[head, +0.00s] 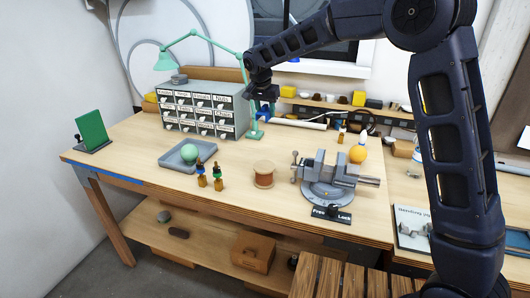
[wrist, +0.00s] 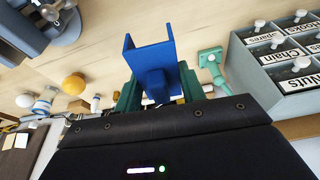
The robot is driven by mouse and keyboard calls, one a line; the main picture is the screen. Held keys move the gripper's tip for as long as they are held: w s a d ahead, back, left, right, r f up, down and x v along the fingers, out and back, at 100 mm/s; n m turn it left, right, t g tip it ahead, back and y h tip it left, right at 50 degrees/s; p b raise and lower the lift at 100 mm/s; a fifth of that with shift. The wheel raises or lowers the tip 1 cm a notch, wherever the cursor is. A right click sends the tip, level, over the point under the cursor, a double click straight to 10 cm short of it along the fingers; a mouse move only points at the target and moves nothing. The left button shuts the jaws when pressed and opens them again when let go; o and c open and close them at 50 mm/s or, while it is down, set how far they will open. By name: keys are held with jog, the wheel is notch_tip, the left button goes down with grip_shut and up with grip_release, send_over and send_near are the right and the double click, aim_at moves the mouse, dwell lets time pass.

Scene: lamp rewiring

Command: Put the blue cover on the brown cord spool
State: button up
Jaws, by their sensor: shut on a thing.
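The blue cover (wrist: 150,62) is a channel-shaped piece with two raised side walls. In the wrist view it sits between the green fingers of my gripper (wrist: 160,88), which is shut on it. In the head view my gripper (head: 263,97) is high over the back of the bench, beside the drawer cabinet, and the blue cover (head: 264,117) shows small and dark below it. The brown cord spool (head: 264,175) stands upright on the bench, nearer the front edge and apart from the cover. I cannot make out the spool in the wrist view.
A grey tray (head: 176,159) holds a green ball. The drawer cabinet (head: 205,112) and green lamp (head: 243,65) are at the back. Bare bench lies between spool and cabinet.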

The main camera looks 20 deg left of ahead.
notch_tip(320, 180, up, 6)
send_over(266, 163)
jog(key=s, duration=0.1)
jog(key=shift+n, duration=0.4)
jog(key=f, duration=2)
jog(key=shift+s, duration=0.2)
jog(key=o, duration=1)
jog(key=shift+f, duration=0.1)
jog(key=v, duration=1.2)
jog(key=shift+d, duration=0.15)
